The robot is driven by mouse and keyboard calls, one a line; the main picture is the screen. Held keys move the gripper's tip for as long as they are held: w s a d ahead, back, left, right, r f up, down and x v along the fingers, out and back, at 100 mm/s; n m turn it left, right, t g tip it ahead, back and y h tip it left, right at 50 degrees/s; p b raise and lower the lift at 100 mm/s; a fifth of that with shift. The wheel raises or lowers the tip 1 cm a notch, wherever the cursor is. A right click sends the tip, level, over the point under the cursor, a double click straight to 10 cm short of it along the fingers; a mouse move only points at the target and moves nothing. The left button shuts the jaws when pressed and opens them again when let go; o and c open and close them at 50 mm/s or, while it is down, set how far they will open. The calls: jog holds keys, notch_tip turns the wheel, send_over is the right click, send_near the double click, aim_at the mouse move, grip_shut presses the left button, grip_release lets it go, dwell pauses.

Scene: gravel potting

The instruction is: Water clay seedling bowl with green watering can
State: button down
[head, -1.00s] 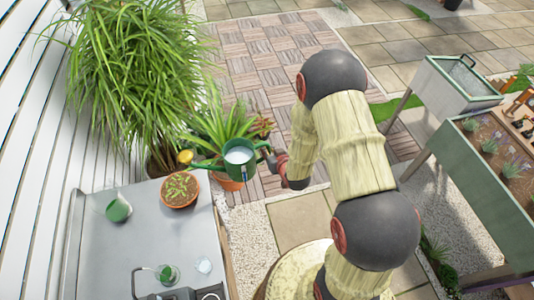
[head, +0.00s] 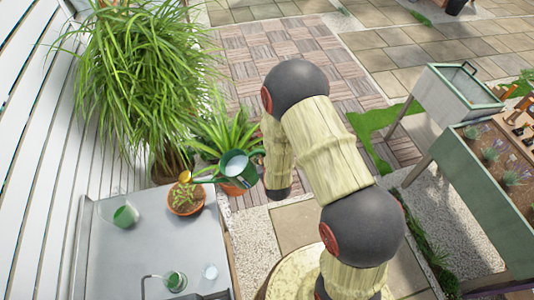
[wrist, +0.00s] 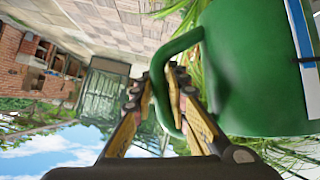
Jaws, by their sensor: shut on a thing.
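The green watering can (head: 235,164) is held up beside the table's right edge in the head view, tilted with its spout to the left. Its yellow rose (head: 185,176) is over the far part of the clay seedling bowl (head: 186,206), which stands on the table with small green seedlings. I cannot make out a stream of water. In the wrist view, my gripper (wrist: 168,92) is shut on the handle of the watering can (wrist: 250,75). In the head view my arm hides most of the gripper.
A tall grassy plant (head: 135,85) and a potted plant (head: 225,132) stand behind. A raised planter (head: 470,175) is at right.

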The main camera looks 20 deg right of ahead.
jog(key=shift+w+a+r+n+t+h+p, duration=0.1)
jog(key=shift+a+r+n+h+p, duration=0.25)
jog(key=shift+r, duration=0.5)
jog(key=shift+w+a+r+n+t+h+p, duration=0.1)
jog(key=shift+a+r+n+h+p, duration=0.25)
jog(key=shift+r, duration=0.55)
jog(key=shift+w+a+r+n+t+h+p, duration=0.1)
jog(key=shift+a+r+n+h+p, duration=0.2)
jog(key=shift+r, duration=0.55)
jog(key=shift+s+d, duration=0.1)
dwell(4.8)
